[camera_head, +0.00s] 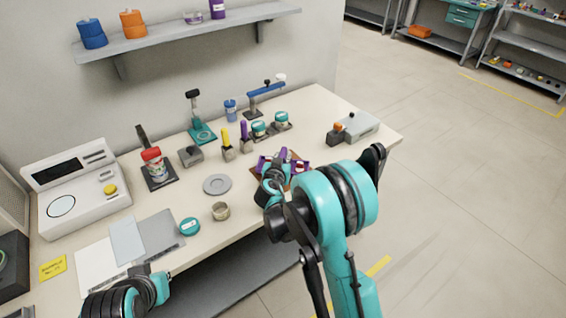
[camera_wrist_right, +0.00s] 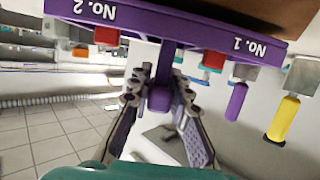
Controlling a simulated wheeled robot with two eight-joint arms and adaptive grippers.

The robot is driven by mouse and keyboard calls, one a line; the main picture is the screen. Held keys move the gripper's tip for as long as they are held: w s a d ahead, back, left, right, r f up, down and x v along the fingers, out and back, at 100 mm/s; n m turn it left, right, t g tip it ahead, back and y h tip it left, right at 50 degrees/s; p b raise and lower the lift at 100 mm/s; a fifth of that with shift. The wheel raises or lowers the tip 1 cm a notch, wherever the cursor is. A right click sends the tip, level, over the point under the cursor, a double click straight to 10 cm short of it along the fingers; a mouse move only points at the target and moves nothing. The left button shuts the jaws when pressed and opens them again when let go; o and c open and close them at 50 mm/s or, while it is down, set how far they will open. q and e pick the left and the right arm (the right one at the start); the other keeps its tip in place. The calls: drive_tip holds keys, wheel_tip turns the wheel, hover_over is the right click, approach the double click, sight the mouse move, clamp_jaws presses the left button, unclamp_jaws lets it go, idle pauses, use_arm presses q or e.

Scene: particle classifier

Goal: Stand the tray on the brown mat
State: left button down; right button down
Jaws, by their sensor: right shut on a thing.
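The purple tray (camera_head: 303,167) is at the right part of the table, partly hidden by my right gripper (camera_head: 273,180). In the right wrist view the tray (camera_wrist_right: 165,26) appears upside down, with labels "No. 1" and "No. 2" and red pieces at it. My right gripper (camera_wrist_right: 160,98) is shut on its purple handle there. The brown mat (camera_head: 257,171) shows in part under and beside the tray; a brown surface fills the top of the wrist view. I cannot tell whether the tray touches the mat. My left gripper (camera_head: 142,271) is over the front left table edge; its fingers are unclear.
Near the tray stand yellow (camera_head: 226,142) and purple (camera_head: 245,136) handled tools and teal-lidded jars (camera_head: 260,128). A grey disc (camera_head: 217,184), a small cup (camera_head: 221,211) and a teal round lid (camera_head: 189,226) lie to the left. A grey device (camera_head: 355,128) stands at the right.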

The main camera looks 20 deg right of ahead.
drive_tip(key=shift+f, duration=0.65)
use_arm(q)
drive_tip(key=shift+f, duration=0.25)
use_arm(e)
drive_tip(key=shift+r, duration=0.15)
drive_tip(key=c, duration=1.4)
unclamp_jaws()
